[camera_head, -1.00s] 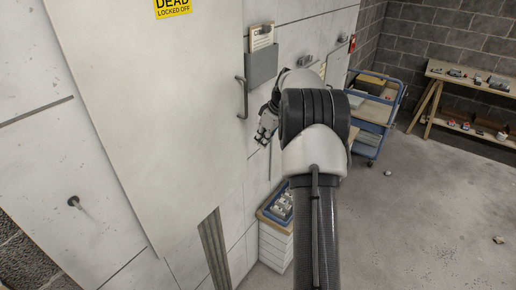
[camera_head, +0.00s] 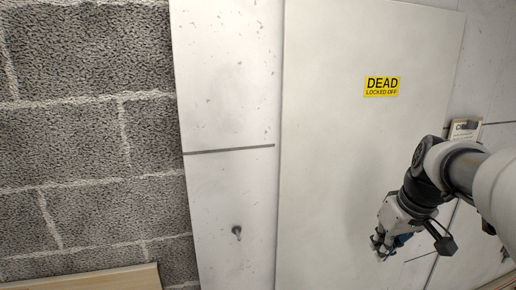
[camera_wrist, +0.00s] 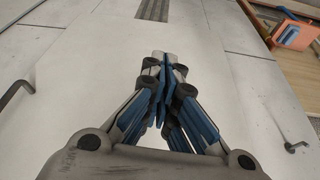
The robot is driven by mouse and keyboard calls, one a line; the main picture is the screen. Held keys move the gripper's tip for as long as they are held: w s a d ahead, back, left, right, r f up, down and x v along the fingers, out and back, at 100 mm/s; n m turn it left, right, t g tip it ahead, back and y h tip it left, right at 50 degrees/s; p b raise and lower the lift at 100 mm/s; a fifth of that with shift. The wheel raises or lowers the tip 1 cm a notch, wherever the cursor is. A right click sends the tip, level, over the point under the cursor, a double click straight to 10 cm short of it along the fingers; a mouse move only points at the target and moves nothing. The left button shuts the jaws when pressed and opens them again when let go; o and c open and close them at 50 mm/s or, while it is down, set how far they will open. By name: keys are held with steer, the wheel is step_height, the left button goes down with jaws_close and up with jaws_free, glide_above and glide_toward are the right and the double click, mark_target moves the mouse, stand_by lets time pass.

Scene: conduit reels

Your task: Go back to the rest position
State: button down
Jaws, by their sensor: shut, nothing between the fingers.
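My gripper (camera_head: 380,248) is at the right of the head view, in front of the white cabinet door (camera_head: 335,180). In the wrist view my gripper (camera_wrist: 163,65) has its blue-padded fingers together with nothing between them. The door fills much of the wrist view behind the fingers. I cannot tell the exact gap between the fingers and the door.
A yellow "DEAD LOCKED OFF" sign (camera_head: 381,86) is on the door. A peg (camera_head: 237,232) sticks out of the left panel, beside a block wall (camera_head: 85,130). A card holder (camera_head: 464,130) is at the right. Handles (camera_wrist: 18,80) (camera_wrist: 297,146) show at both sides.

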steer(key=s+a+f+b, duration=0.1)
steer(key=s+a+f, duration=0.1)
steer(key=s+a, duration=0.2)
steer(key=s+a+f+m+b, duration=0.1)
steer(key=s+a+f, duration=0.2)
steer(key=s, duration=0.8)
steer(key=s+a+f+b, duration=0.1)
steer(key=s+a+f, duration=0.1)
steer(key=s+a, duration=0.5)
steer(key=shift+s+f+m+t, duration=0.25)
steer(key=shift+f+m+t, duration=0.05)
steer(key=shift+f+t, duration=0.1)
